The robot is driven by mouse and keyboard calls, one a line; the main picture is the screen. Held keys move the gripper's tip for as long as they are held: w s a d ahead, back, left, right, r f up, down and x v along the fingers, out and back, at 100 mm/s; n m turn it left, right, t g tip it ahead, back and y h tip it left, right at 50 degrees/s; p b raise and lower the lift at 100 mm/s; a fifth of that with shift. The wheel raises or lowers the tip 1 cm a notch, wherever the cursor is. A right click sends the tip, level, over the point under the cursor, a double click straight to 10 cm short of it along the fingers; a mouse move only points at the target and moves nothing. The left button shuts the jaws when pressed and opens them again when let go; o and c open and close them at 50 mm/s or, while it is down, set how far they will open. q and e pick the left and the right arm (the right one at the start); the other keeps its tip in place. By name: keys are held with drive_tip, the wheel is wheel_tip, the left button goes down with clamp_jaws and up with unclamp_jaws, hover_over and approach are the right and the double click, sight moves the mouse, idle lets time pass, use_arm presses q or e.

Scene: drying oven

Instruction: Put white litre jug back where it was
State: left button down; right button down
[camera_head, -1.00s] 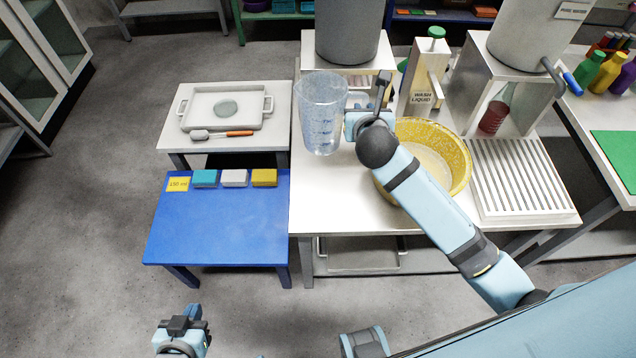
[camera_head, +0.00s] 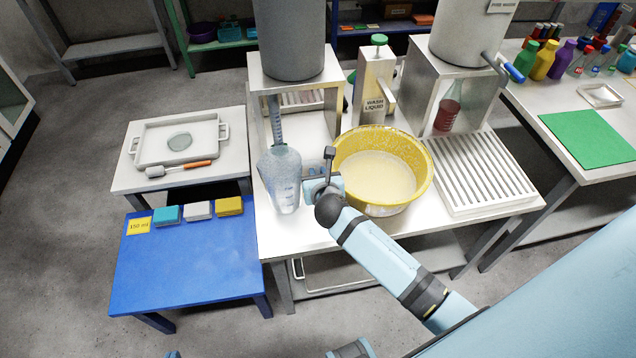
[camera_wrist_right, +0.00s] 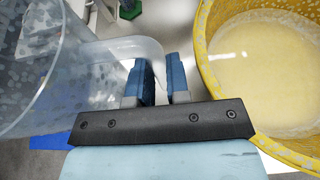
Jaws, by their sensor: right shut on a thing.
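The litre jug (camera_head: 281,182), translucent with faint markings, is at the left part of the white table (camera_head: 322,238), left of the yellow bowl. My right gripper (camera_head: 318,187) is at the jug's right side; in the right wrist view its fingers (camera_wrist_right: 158,84) are shut on the clear handle (camera_wrist_right: 125,50). The jug's wall (camera_wrist_right: 35,75) fills the left of that view. The jug looks about upright; whether its base touches the table I cannot tell. Only a sliver of my left gripper (camera_head: 172,354) shows at the bottom edge.
The speckled yellow bowl (camera_head: 428,180) of pale liquid stands close right of my right gripper. Behind are a grey tank (camera_head: 290,40) on a stand and the wash liquid dispenser (camera_head: 374,85). A ribbed rack (camera_head: 480,172) is right. The blue table (camera_head: 185,262) has free room in front.

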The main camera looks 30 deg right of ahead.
wheel_tip(320, 180, down, 3)
drive_tip(key=shift+r, duration=0.1)
drive_tip(key=c, duration=1.5)
unclamp_jaws()
drive_tip(key=shift+f+b, duration=0.2)
drive_tip(key=shift+b, duration=0.1)
drive_tip(key=o, duration=0.4)
